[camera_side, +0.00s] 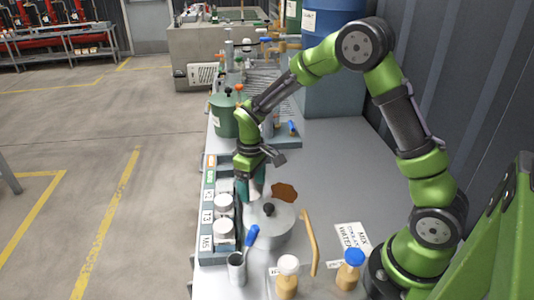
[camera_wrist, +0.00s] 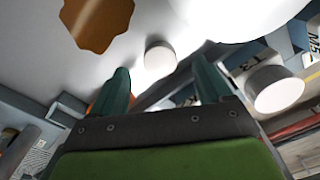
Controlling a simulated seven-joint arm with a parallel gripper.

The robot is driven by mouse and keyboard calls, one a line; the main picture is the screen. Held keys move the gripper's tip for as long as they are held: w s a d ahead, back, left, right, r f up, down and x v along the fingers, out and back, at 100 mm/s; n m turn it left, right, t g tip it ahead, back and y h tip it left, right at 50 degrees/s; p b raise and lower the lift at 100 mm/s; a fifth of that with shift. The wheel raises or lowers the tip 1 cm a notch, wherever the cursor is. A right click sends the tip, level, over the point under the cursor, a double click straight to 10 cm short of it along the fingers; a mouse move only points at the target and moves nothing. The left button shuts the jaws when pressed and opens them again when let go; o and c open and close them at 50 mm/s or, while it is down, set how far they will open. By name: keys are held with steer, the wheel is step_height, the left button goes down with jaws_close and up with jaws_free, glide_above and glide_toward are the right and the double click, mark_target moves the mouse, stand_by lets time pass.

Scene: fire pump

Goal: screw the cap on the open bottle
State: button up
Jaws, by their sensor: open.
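My gripper (camera_side: 252,192) points down over the table, just right of the labelled rack, with its fingers apart. In the wrist view its two teal fingers (camera_wrist: 164,80) are spread. A small white round piece (camera_wrist: 160,55) shows between and beyond the fingertips, apparently not gripped; I cannot tell if it is a cap or bottle top. Two white-topped containers (camera_side: 223,203) stand in the rack, and one white cylinder (camera_wrist: 275,90) shows in the wrist view. A tan bottle with a white top (camera_side: 288,264) and one with a blue top (camera_side: 355,257) stand at the front. I cannot identify the open bottle.
A grey lidded pot (camera_side: 266,230) stands close in front of my gripper. A brown patch (camera_side: 285,193) lies to its right. A metal cup (camera_side: 237,268), a blue-handled tool (camera_side: 251,238) and a wooden stick (camera_side: 308,242) are nearby. A green pot (camera_side: 226,116) stands behind.

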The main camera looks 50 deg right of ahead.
mark_target(252, 195)
steer(key=shift+f, duration=1.45)
steer(key=c, duration=1.1)
steer(key=shift+r, duration=3.05)
step_height(252, 195, up, 12)
steer(key=w+a+f, duration=0.2)
steer(key=w+a, duration=0.1)
steer(key=w+a+f, duration=0.1)
steer(key=w+a, duration=0.1)
steer(key=shift+a+f, duration=0.1)
steer(key=shift+f, duration=0.25)
steer(key=shift+w+f, duration=0.1)
steer(key=shift+f, duration=2.35)
